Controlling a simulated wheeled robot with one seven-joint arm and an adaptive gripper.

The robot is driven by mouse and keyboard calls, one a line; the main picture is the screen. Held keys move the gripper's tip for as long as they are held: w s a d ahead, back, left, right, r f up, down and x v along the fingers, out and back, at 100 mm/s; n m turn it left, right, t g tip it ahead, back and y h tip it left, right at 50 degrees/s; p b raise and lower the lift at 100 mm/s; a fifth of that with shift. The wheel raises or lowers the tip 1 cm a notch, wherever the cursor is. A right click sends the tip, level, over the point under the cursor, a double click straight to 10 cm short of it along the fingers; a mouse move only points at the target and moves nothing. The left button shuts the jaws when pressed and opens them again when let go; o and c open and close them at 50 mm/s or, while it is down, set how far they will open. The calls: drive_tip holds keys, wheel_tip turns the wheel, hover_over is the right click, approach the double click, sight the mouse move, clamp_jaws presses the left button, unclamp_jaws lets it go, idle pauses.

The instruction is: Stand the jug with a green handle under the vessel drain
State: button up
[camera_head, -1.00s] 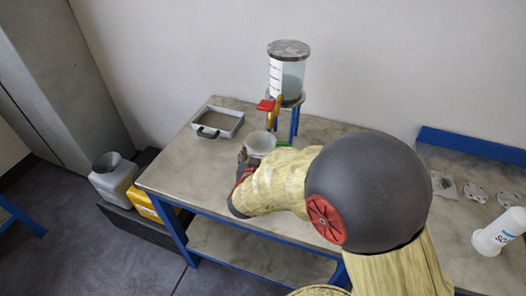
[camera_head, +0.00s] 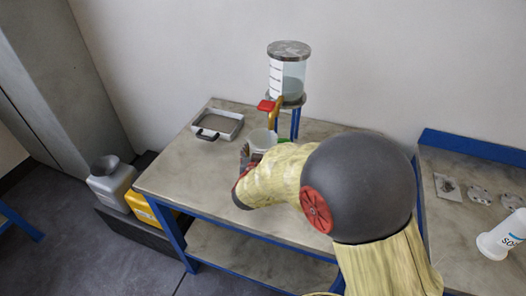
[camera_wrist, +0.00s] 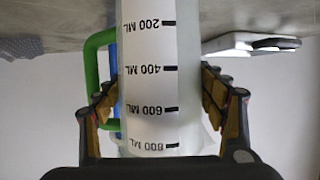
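The jug (camera_head: 262,141) is pale and translucent, upright over the table, with a green handle (camera_head: 286,140) on its right. In the wrist view the jug (camera_wrist: 150,85) fills the middle, its volume scale upside down, with the green handle (camera_wrist: 92,65) at left. My gripper (camera_wrist: 160,105) is shut on the jug, a finger against each side. The vessel (camera_head: 288,72) is a clear cylinder with a metal lid on a blue stand. Its brass drain (camera_head: 276,112) with a red lever (camera_head: 266,105) hangs just behind and above the jug's mouth. The exact alignment and the jug's base are hidden.
A grey tray (camera_head: 239,126) with a dark handle lies left of the vessel. The table's (camera_head: 175,170) left front is clear. Grey flat parts (camera_head: 480,193) and a white bottle (camera_head: 500,240) are on the right table. Grey and yellow containers stand on a low dark platform at left.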

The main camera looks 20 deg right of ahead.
drive_tip(key=o, duration=0.3)
drive_tip(key=r+p+v, duration=0.1)
drive_tip(key=p+v, duration=0.3)
drive_tip(key=v, duration=0.8)
drive_tip(key=s+a+r+n+y, duration=0.1)
drive_tip(key=a+r+n+y, duration=0.4)
drive_tip(key=a+r+y, duration=0.6)
drive_tip(key=s+d+g+h, duration=0.1)
drive_tip(key=s+d+g, duration=0.1)
drive_tip(key=s, duration=0.5)
drive_tip(key=s+d+r+n+g+h, duration=0.1)
drive_tip(key=s+d+g, duration=0.1)
drive_tip(key=s, duration=0.5)
drive_tip(key=s+d+g+h, duration=0.1)
drive_tip(key=s+d+g, duration=0.1)
drive_tip(key=s, duration=0.4)
drive_tip(key=shift+s+d+r+n, duration=0.15)
drive_tip(key=shift+s+r+n, duration=0.1)
drive_tip(key=shift+s+n, duration=0.15)
